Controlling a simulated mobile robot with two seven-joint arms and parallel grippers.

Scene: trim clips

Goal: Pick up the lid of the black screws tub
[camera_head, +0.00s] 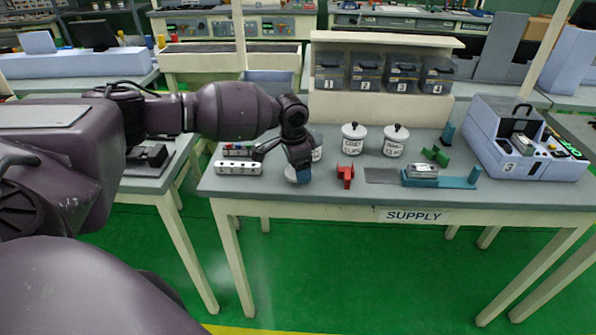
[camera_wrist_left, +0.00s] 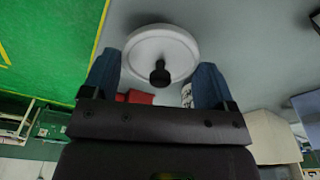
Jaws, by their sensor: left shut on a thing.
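My left gripper (camera_head: 300,168) is over the left part of the supply table, near its front edge. It is shut on a round white lid with a black knob; in the left wrist view the lid (camera_wrist_left: 145,48) sits between the blue fingertips (camera_wrist_left: 158,75), its knob facing the camera. In the head view a pale part of the lid (camera_head: 293,178) shows below the fingers. A white tub (camera_head: 318,153) stands just behind the gripper, partly hidden; its label and top cannot be read. My right gripper is not in view.
Two lidded white tubs (camera_head: 353,141) (camera_head: 394,142) stand to the right. A white strip (camera_head: 238,168) lies left of the gripper. Numbered bins (camera_head: 367,73) stand behind.

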